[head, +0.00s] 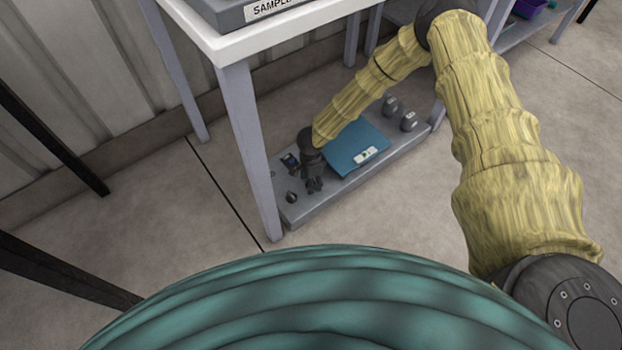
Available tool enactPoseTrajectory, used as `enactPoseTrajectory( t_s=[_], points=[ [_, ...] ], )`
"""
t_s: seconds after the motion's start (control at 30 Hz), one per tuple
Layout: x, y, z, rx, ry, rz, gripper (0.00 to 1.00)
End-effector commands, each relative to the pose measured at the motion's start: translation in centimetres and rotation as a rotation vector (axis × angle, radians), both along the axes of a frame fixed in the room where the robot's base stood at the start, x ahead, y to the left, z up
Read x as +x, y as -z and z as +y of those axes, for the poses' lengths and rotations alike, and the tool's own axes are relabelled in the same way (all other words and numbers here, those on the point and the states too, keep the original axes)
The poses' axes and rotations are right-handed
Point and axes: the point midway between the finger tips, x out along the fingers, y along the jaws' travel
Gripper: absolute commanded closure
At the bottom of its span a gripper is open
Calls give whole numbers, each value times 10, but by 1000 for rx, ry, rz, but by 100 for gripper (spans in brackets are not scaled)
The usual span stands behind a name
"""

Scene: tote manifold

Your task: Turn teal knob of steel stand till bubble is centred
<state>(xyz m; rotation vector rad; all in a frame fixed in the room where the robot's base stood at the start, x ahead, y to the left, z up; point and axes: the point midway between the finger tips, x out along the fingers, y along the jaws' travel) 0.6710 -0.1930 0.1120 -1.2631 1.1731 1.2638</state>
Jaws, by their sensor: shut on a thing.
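The grey steel stand (385,160) is a low slab on the floor beneath a white table. A blue-teal plate (345,160) lies on it, with a small pale level vial (366,155) near its right edge. The vial shows a greenish part, but the bubble is too small to place. My gripper (314,186) points down at the plate's left end, above the stand. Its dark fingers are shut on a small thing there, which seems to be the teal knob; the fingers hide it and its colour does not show.
Two grey knob-like pieces (399,112) stand behind the plate. A table leg (252,150) rises close to the stand's left end. The floor in front is clear.

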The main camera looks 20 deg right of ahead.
Motion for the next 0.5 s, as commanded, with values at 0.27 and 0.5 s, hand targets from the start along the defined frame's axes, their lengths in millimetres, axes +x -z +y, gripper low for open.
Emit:
enactPoseTrajectory(
  t_s=[0.27,0.5],
  points=[
    [0,0,0,0,-3,1,72],
    [0,0,0,0,-2,1,27]
  ],
)
